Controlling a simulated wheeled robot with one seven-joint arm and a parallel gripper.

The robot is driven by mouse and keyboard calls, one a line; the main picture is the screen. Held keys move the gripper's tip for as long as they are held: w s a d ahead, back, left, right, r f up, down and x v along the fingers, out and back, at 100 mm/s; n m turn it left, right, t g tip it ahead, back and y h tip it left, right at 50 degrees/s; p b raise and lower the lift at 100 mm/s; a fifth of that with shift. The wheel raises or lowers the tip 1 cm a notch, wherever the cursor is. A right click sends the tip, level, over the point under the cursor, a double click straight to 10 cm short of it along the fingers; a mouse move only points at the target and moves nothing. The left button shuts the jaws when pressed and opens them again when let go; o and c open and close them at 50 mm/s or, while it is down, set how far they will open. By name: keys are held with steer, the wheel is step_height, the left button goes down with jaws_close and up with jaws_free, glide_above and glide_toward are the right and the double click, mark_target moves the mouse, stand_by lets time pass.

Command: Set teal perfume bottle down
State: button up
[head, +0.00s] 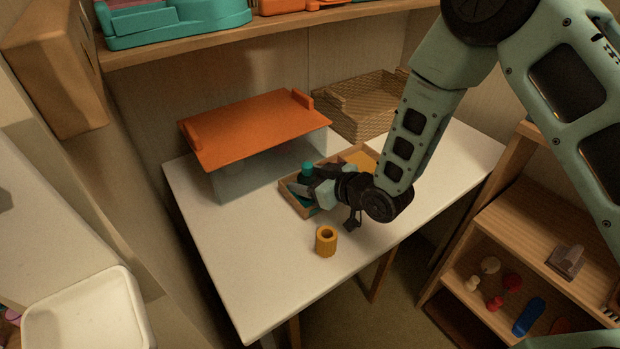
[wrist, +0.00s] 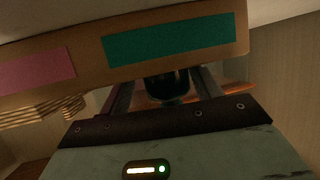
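The teal perfume bottle (head: 307,169) shows its teal cap above my gripper (head: 311,188) in the head view. In the wrist view its dark teal body (wrist: 167,86) sits between the two fingers, and my gripper is shut on it. The bottle is at the left end of the wooden tray (head: 289,199), which has a teal patch there and a yellow one at its right. I cannot tell whether the bottle touches the tray floor. The wrist view shows a tan wooden strip (wrist: 88,45) with teal and pink rectangles just past the fingers. My gripper and wrist hide the tray's middle.
An orange-topped stand (head: 255,125) with clear sides is close behind the tray. A wicker basket (head: 362,105) is at the back right. A yellow ribbed cup (head: 326,242) stands in front on the white table (head: 265,290). The table's front left is clear.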

steer(key=shift+s+d+r, duration=0.15)
steer(key=shift+r, duration=0.2)
steer(key=v, duration=1.2)
steer(key=s+d+r+g+h, duration=0.1)
steer(key=s+r+g+h, duration=0.2)
steer(key=s, duration=0.4)
steer(key=s+d+r+m+g+h, duration=0.1)
steer(key=s+d+r+g+h, duration=0.1)
steer(key=s, duration=0.6)
steer(key=s+d+r+g+h, duration=0.2)
steer(key=s+r+g+h, duration=0.2)
steer(key=s+r, duration=0.2)
steer(key=shift+s+d+m, duration=0.15)
steer(key=shift+s+m, duration=0.25)
steer(key=shift+s, duration=0.55)
